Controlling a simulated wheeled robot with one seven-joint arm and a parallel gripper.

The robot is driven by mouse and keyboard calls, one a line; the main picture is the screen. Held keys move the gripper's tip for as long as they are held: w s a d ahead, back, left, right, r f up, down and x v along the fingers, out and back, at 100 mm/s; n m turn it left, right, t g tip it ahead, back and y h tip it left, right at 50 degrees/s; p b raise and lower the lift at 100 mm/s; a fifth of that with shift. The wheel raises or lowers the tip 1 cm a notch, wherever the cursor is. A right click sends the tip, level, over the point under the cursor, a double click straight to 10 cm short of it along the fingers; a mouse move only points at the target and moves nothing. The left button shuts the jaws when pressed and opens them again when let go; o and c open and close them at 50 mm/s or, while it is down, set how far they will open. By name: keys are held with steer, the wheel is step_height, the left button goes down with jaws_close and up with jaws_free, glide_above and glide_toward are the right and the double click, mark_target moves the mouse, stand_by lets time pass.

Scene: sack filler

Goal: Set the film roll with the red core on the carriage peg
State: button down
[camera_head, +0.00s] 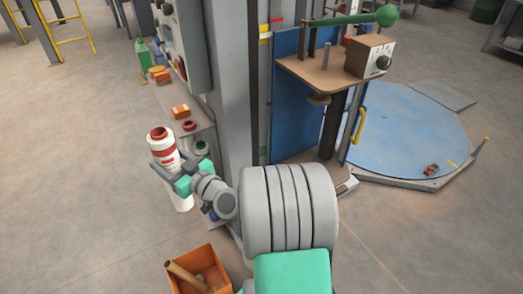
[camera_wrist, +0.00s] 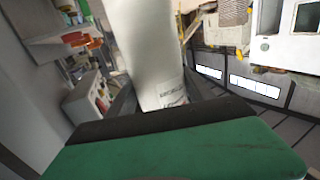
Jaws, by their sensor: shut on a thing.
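The white film roll with the red core (camera_head: 160,148) is upright or nearly so at the left, beside the shelf. My gripper (camera_head: 172,176) is shut around it; part of the roll shows below the gripper. In the wrist view the white roll (camera_wrist: 153,45) stands between the dark fingers, its core out of sight. The carriage (camera_head: 318,78) is a brown plate at the upper right, with a box with a dial and a green-knobbed lever. An upright grey peg (camera_head: 326,54) stands bare on it. The roll is well apart from the peg.
A grey column (camera_head: 236,80) stands between the roll and the carriage. A narrow shelf (camera_head: 172,100) holds orange items and a red ring. An orange bin (camera_head: 205,262) and a blue turntable (camera_head: 400,130) stand on the floor.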

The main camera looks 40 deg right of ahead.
steer(key=s+d+f+m+h+b, duration=0.2)
steer(key=s+d+h+b, duration=0.2)
steer(key=d, duration=1.2)
steer(key=s+d+f+m+g+h+b, duration=0.1)
steer(key=s+d+f+m+h+b, duration=0.2)
steer(key=d+b, duration=0.5)
steer(key=s+d+f+m+g+h+b, duration=0.1)
steer(key=s+d+f+m+h+b, duration=0.2)
steer(key=d, duration=2.2)
steer(key=shift+s+h+b, duration=1.1)
steer(key=shift+s+b, duration=0.7)
steer(key=shift+b, duration=0.2)
steer(key=shift+d, duration=0.1)
steer(key=shift+f, duration=0.1)
